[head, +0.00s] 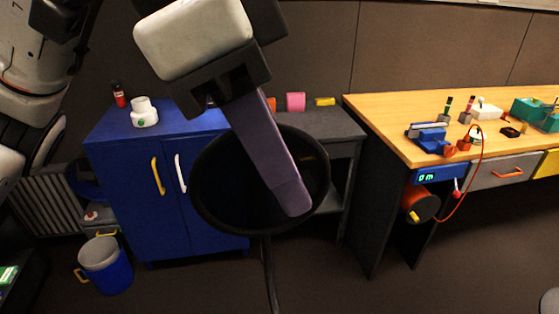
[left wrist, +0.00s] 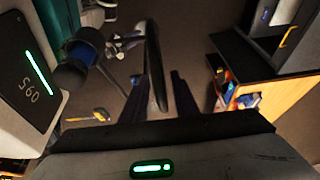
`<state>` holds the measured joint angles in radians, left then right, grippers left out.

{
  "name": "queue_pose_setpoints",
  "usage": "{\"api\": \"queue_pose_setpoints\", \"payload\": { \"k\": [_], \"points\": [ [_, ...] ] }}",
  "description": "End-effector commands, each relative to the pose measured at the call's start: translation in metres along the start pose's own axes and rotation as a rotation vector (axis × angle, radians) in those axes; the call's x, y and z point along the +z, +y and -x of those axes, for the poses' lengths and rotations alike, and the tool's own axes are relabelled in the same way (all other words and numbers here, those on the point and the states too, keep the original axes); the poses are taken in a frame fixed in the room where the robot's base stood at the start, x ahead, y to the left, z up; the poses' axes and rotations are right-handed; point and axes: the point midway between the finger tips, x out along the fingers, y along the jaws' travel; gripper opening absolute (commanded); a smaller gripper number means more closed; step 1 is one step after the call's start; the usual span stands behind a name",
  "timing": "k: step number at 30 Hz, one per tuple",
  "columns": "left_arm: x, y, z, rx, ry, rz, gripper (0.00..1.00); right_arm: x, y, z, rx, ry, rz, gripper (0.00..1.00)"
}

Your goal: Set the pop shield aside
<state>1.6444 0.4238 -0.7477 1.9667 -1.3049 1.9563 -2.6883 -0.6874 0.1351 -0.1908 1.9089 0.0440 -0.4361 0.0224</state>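The pop shield (head: 215,190) is a dark round disc on a thin stem, in the middle of the head view. It appears nearly edge-on in the left wrist view (left wrist: 155,50). My left gripper (head: 290,198) comes down from above, with one long purplish finger across the shield's near face. The other finger is hidden in the head view. In the left wrist view my two dark fingers (left wrist: 169,82) stand apart, with the shield's edge between them and a gap on the right side. I cannot tell whether either finger touches the shield. My right gripper is not in view.
A blue cabinet (head: 135,195) stands behind at left, with a white object (head: 144,112) on top. A blue bucket (head: 106,267) is on the floor. A grey shelf (head: 335,123) stands behind the shield. A wooden workbench (head: 400,108) with tools is at right.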

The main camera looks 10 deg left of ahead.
Motion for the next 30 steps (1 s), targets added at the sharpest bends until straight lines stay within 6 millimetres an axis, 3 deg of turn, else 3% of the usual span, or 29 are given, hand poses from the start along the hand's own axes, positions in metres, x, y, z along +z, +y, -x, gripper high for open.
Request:
{"api": "queue_pose_setpoints", "payload": {
  "k": [10,22,30],
  "points": [
    [0.0,-0.001,0.007,-0.003,0.0,0.003,0.27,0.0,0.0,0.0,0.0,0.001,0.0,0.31],
    [-0.001,-0.001,0.082,-0.005,0.002,0.004,0.27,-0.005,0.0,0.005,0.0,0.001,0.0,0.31],
    [0.0,0.0,0.103,-0.002,-0.001,0.002,0.27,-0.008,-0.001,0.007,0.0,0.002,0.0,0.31]
  ]
}}
